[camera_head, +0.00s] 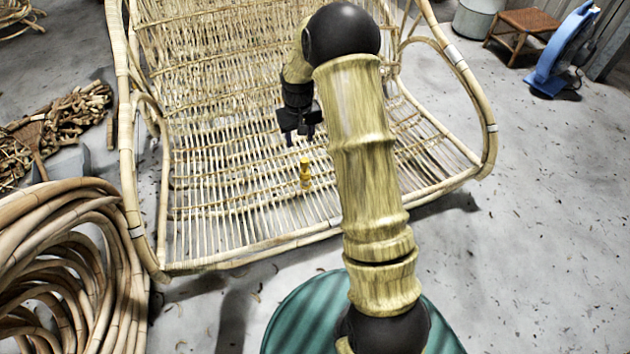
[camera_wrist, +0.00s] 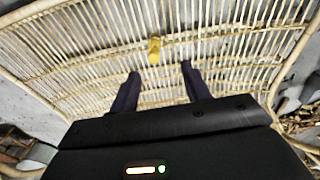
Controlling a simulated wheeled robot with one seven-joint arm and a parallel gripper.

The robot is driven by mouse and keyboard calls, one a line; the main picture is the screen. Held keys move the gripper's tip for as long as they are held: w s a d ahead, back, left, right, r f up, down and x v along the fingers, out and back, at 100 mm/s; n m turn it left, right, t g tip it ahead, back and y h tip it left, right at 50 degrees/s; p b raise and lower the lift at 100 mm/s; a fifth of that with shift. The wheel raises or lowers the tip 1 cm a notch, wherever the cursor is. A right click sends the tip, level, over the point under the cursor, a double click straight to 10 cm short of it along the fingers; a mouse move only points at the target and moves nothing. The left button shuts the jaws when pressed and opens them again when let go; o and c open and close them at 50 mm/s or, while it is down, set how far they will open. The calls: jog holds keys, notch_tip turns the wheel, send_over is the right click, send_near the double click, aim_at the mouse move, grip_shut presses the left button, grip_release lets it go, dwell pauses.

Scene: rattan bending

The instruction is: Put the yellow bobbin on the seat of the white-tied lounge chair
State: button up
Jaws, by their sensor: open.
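The yellow bobbin (camera_head: 305,172) stands upright on the slatted seat of the rattan lounge chair (camera_head: 240,215), near the middle of the seat. White ties show on the chair's frame at both sides. My gripper (camera_head: 300,132) is above the seat, a little above and behind the bobbin in the head view, with its fingers apart and nothing between them. In the wrist view the bobbin (camera_wrist: 154,50) lies beyond the open fingertips (camera_wrist: 160,72), apart from them, with the seat slats (camera_wrist: 90,50) around it.
A large coil of rattan poles (camera_head: 70,260) lies at the lower left, with a pile of short pieces (camera_head: 60,130) behind it. A small brown stool (camera_head: 525,25) and a blue machine (camera_head: 562,55) stand at the upper right. The floor on the right (camera_head: 550,200) is clear.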

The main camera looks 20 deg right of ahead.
jog(key=s+a+r, duration=0.1)
jog(key=s+r, duration=0.2)
jog(key=s, duration=0.5)
jog(key=s+a+r+t, duration=0.1)
jog(key=s+r, duration=0.3)
jog(key=s, duration=0.5)
jog(key=s+a+r, duration=0.2)
jog(key=s+r, duration=0.1)
jog(key=s, duration=0.5)
jog(key=shift+s+a+r+t, duration=0.25)
jog(key=shift+a+r+t, duration=0.05)
jog(key=shift+r+t, duration=0.1)
jog(key=w+r+p+v, duration=0.1)
jog(key=w+p+v, duration=0.3)
jog(key=p+v, duration=1.3)
jog(key=w+p+v, duration=0.3)
jog(key=p+v, duration=1.4)
jog(key=p, duration=0.1)
jog(key=w+d+r+p+v, duration=0.1)
jog(key=w+p+v, duration=0.3)
jog(key=p+v, duration=1.3)
jog(key=shift+w+r+p, duration=0.25)
jog(key=shift+r+p, duration=0.15)
jog(key=shift+r, duration=0.15)
jog(key=shift+f, duration=0.1)
